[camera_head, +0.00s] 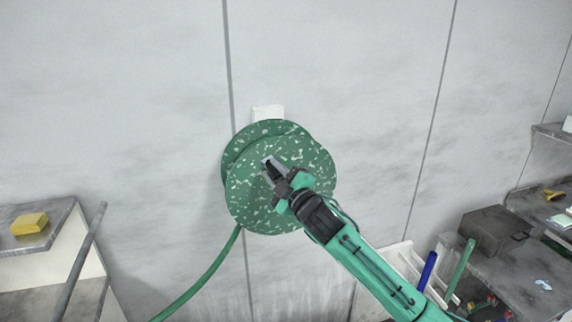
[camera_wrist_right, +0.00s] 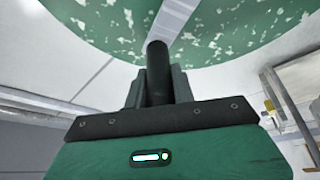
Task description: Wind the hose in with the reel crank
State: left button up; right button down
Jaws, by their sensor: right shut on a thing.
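The hose reel (camera_head: 255,205) is a green, white-flecked drum mounted on the wall; its disc also shows at the top of the right wrist view (camera_wrist_right: 240,32). The green hose (camera_head: 205,272) hangs from the reel's underside and runs down to the lower left. My right gripper (camera_head: 271,170) is in front of the reel's face. It is shut on the dark crank handle (camera_wrist_right: 157,72), which stands between its fingers in the right wrist view. The rest of the crank is mostly hidden by the gripper. My left gripper is not in view.
A table at left holds a yellow sponge (camera_head: 30,223), with a grey pole (camera_head: 82,260) leaning beside it. At right are a dark box (camera_head: 492,230) on a bench and upright blue (camera_head: 428,270) and green rods. The wall around the reel is clear.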

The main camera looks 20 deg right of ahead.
jog(key=a+f+n+g+b, duration=0.1)
jog(key=a+f+n, duration=0.2)
jog(key=a+f, duration=0.3)
jog(key=shift+w+a+f+n, duration=0.2)
jog(key=shift+a+f+n, duration=0.1)
jog(key=shift+f, duration=0.9)
jog(key=c, duration=1.2)
grip_release()
jog(key=shift+d, duration=0.1)
jog(key=shift+o, duration=0.2)
